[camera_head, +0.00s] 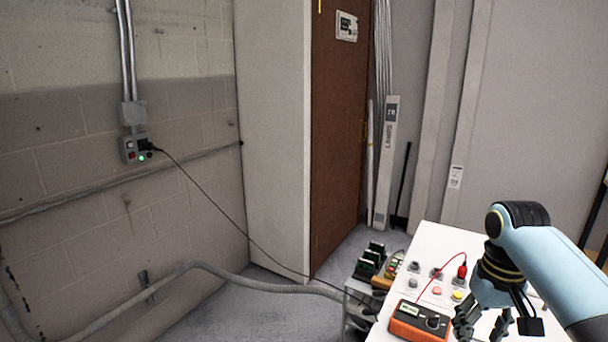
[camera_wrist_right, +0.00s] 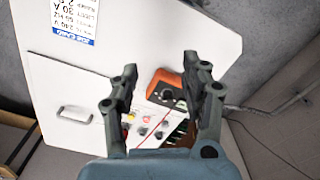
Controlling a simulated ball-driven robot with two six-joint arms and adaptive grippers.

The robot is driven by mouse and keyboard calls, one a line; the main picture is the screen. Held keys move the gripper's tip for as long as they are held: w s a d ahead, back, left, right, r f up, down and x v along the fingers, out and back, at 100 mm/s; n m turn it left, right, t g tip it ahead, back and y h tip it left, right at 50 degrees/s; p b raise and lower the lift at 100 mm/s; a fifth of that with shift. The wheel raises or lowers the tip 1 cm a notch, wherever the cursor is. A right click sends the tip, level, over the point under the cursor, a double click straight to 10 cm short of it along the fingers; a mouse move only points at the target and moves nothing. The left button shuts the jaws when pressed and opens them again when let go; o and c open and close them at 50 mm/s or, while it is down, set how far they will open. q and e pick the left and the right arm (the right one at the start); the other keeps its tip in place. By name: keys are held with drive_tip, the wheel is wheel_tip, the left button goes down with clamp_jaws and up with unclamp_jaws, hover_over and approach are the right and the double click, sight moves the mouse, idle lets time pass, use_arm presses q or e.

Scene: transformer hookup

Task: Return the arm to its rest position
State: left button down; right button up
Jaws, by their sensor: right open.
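My right arm comes in from the right in the head view, bent at a blue-grey elbow. Its gripper (camera_head: 484,328) hangs over the front part of the white transformer cabinet (camera_head: 440,240). In the right wrist view the right gripper (camera_wrist_right: 163,76) has its fingers apart with nothing held between them. The cabinet's panel of coloured sockets and buttons lies beyond the fingers there. My left gripper is in neither view.
An orange multimeter (camera_head: 418,322) lies on the cabinet, close left of my gripper. A red plug (camera_head: 462,270) with a red lead stands in the panel. A black cable runs from the wall outlet box (camera_head: 137,149) towards the cabinet. A hose (camera_head: 230,280) curves along the left.

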use_arm(q)
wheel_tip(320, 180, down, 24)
drive_tip(key=b, duration=2.4)
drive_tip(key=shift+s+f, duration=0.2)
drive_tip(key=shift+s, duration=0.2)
use_arm(e)
drive_tip(key=s+f, duration=1.5)
drive_tip(key=f, duration=0.5)
drive_tip(key=s+f+n, duration=0.1)
drive_tip(key=s+f, duration=1.5)
drive_tip(key=f, duration=0.4)
drive_tip(key=s+f, duration=1.6)
drive_tip(key=f, duration=0.4)
drive_tip(key=shift+d+t+h, duration=0.15)
drive_tip(key=shift+t+h, duration=0.25)
drive_tip(key=shift+c, duration=0.2)
